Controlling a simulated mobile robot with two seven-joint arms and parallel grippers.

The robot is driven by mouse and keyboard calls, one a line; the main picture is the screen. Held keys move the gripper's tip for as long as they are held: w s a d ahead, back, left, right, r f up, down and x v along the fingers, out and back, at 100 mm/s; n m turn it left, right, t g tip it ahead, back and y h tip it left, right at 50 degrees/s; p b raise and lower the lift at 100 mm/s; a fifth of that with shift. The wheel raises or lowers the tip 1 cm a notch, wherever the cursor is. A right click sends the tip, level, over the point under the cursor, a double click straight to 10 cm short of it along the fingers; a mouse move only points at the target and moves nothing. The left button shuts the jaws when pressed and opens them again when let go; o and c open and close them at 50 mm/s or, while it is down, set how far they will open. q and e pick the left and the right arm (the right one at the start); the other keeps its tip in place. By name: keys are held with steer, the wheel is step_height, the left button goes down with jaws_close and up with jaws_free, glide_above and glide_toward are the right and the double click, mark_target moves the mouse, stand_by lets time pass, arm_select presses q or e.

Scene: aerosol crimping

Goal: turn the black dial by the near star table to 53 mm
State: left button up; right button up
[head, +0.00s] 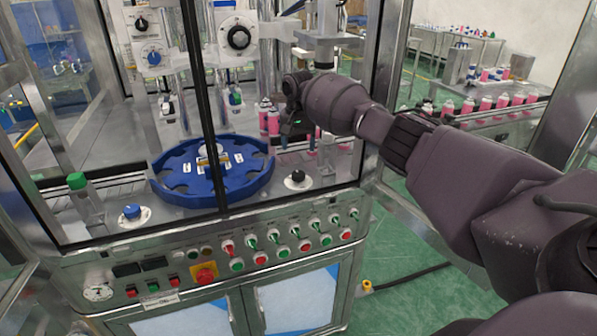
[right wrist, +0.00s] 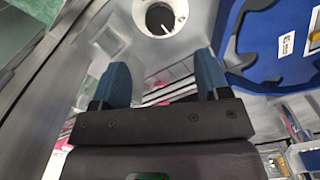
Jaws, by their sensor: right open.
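The black dial (head: 298,176) sits on a white round scale on the machine deck, right of the blue star table (head: 172,187). In the right wrist view the dial (right wrist: 160,17) shows at the top, with a white pointer line; its scale is too small to read. My right gripper (head: 297,143) hangs above the dial in the head view, partly hidden by its own wrist. In the right wrist view its two blue fingers (right wrist: 161,72) are apart with nothing between them. The dial lies beyond the fingertips, not touched. My left gripper is not in view.
A blue dial (head: 132,212) and a green-capped container (head: 77,182) stand left of the star table. Pink cans (head: 268,120) stand behind it. A dark frame post (head: 205,110) crosses in front. The button panel (head: 240,255) runs below the deck.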

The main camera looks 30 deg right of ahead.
mark_target(298, 173)
step_height(298, 173, down, 10)
steer(key=shift+r+b, duration=0.2)
steer(key=shift+b, duration=0.2)
steer(key=c, duration=0.9)
